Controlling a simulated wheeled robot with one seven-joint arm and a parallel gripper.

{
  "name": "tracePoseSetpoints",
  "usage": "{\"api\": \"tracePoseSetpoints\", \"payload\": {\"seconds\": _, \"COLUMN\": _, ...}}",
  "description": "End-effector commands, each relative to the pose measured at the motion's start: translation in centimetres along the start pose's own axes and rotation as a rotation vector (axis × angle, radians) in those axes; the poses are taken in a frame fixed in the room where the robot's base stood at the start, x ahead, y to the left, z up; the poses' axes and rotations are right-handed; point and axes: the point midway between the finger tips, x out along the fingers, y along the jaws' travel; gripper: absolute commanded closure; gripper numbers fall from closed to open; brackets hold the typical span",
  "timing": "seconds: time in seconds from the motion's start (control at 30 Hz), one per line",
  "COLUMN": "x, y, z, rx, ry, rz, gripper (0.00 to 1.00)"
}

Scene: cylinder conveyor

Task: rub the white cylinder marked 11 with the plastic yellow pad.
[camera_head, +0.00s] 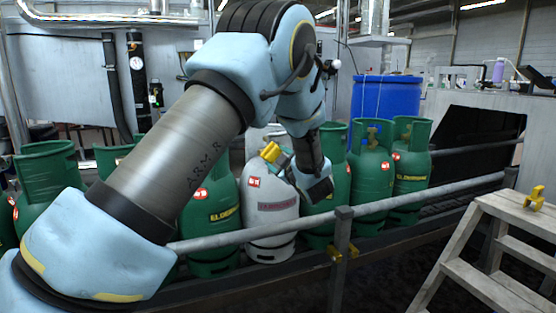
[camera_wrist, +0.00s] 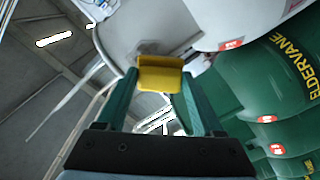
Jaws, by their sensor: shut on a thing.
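The white cylinder (camera_head: 270,222) stands upright in the row on the conveyor, among green ones. It has a red label and dark pinkish lettering; I cannot read the number. In the wrist view the white cylinder (camera_wrist: 150,28) fills the top, close ahead of the fingers. My gripper (camera_wrist: 160,85) is shut on the yellow pad (camera_wrist: 160,74), held between its green fingertips. In the head view the pad (camera_head: 270,151) is at the white cylinder's upper part, by its collar. The pad looks very near the white surface; I cannot tell whether it touches.
Green cylinders (camera_head: 371,185) stand close on both sides of the white one. A grey rail (camera_head: 420,198) runs in front of them. A wooden step stand (camera_head: 510,215) with a yellow object (camera_head: 534,198) on it is at the right. A blue drum (camera_head: 385,98) stands behind.

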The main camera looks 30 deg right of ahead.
Motion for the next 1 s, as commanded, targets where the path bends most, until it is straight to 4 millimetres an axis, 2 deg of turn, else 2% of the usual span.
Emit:
{"api": "tracePoseSetpoints", "payload": {"seconds": 0.73, "x": 1.2, "y": 0.1, "z": 0.0, "rx": 0.000, "ry": 0.001, "rz": 0.001, "gripper": 0.76}}
{"api": "tracePoseSetpoints", "payload": {"seconds": 1.0, "x": 1.1, "y": 1.3, "z": 1.3, "rx": -0.002, "ry": 0.000, "rz": 0.002, "gripper": 0.76}}
